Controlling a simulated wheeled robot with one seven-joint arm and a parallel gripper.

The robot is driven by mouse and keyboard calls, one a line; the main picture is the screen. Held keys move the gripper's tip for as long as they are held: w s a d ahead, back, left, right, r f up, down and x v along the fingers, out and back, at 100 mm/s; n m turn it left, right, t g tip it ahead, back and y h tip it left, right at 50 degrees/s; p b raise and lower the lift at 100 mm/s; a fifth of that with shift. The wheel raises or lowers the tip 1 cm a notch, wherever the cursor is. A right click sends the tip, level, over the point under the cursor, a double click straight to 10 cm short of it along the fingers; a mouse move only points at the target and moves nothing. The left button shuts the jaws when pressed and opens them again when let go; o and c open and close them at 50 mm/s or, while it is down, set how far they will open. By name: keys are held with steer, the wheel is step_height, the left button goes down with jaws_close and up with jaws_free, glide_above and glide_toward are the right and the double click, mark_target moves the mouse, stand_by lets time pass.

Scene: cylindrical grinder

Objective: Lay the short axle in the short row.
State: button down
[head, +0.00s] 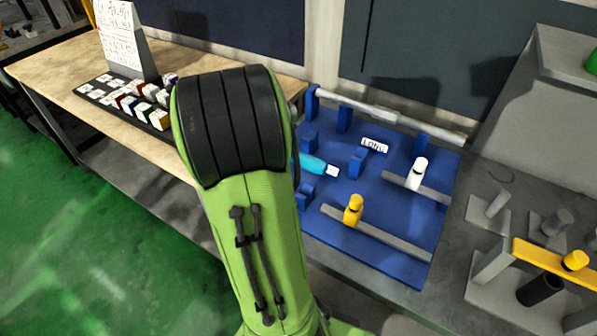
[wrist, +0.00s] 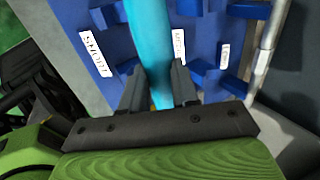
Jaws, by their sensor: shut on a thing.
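My gripper (wrist: 157,84) is shut on a thick cyan axle (wrist: 148,30), which runs up between its two dark fingers in the wrist view. The axle appears above the blue board, between the SHORT label (wrist: 95,53) and the partly hidden middle label (wrist: 179,46). The short row has blue cradles (wrist: 104,18) beside its label, left of the axle. In the head view the cyan axle (head: 312,163) shows past my arm, which hides my gripper and most of the short row. Its exact height above the board cannot be told.
A long grey axle (head: 385,112) lies along the back of the blue board (head: 395,220), behind the LONG label (head: 374,145). A yellow-topped post (head: 353,210) and a white-topped post (head: 417,173) stand on grey bars. Grey fixtures with a yellow bar (head: 548,257) are at right.

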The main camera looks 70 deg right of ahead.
steer(key=f+b, duration=0.1)
steer(key=f, duration=0.3)
steer(key=f+b, duration=0.1)
steer(key=f, duration=0.4)
steer(key=shift+a+f, duration=0.2)
steer(key=shift+f, duration=0.1)
steer(key=shift+f+b, duration=0.15)
steer(key=shift+b, duration=0.3)
steer(key=c, duration=0.8)
jaws_free()
steer(key=shift+a, duration=0.1)
steer(key=shift+c, duration=0.2)
steer(key=p+v, duration=0.3)
steer(key=v, duration=0.9)
steer(key=w+a+r+n+t+y, duration=0.1)
steer(key=w+a+r+n+t, duration=0.25)
steer(key=a+n, duration=0.7)
steer(key=s+a+r+n+t+y, duration=0.1)
steer(key=s+a+n+y, duration=0.1)
steer(key=a+n, duration=0.8)
steer(key=s+a+r+n+t+y, duration=0.2)
steer(key=a+n, duration=0.8)
steer(key=n, duration=0.7)
steer(key=shift+s+r+y, duration=0.25)
steer(key=shift+s+y, duration=0.15)
steer(key=shift+y, duration=0.1)
